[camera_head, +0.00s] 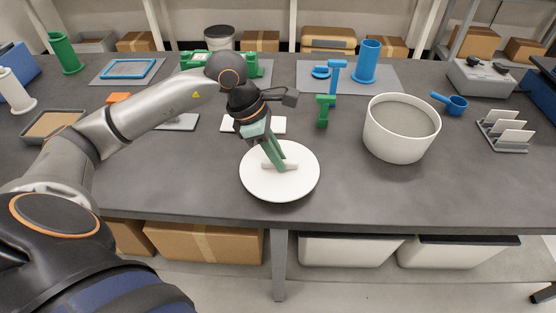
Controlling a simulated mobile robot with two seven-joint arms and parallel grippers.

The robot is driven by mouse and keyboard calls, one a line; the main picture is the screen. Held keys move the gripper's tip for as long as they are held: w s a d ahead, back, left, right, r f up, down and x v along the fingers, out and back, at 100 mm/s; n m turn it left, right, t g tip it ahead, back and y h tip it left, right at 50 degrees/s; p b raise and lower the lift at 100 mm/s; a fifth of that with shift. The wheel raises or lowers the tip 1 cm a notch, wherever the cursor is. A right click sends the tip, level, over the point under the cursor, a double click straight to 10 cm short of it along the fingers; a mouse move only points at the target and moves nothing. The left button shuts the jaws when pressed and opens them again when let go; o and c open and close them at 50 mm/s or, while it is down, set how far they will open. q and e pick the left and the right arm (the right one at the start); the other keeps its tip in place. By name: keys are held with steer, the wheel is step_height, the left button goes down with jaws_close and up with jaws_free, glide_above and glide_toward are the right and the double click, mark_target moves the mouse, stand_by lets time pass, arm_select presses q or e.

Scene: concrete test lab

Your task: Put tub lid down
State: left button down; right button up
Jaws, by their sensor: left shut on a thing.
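The tub lid (258,185) is a white disc with a bar-like handle across its middle. It is at the front middle of the table, and I cannot tell whether it touches the tabletop. My left gripper (277,164) has green fingers and is shut on the lid's handle from above. The tub (394,140) is a large white round container to the right of the lid. It is uncovered and holds grey contents. My right gripper is not in view.
A blue scoop (450,103) lies right of the tub. A green object (324,111) and a blue stand (337,76) are behind the lid. The grey table (190,190) is clear left of the lid and along its front edge.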

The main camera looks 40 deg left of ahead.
arm_select(q)
steer(key=shift+f, duration=0.75)
steer(key=c, duration=1.3)
jaws_free()
steer(key=shift+f, duration=0.2)
steer(key=o, duration=0.5)
steer(key=shift+r, duration=0.1)
steer(key=shift+c, duration=0.2)
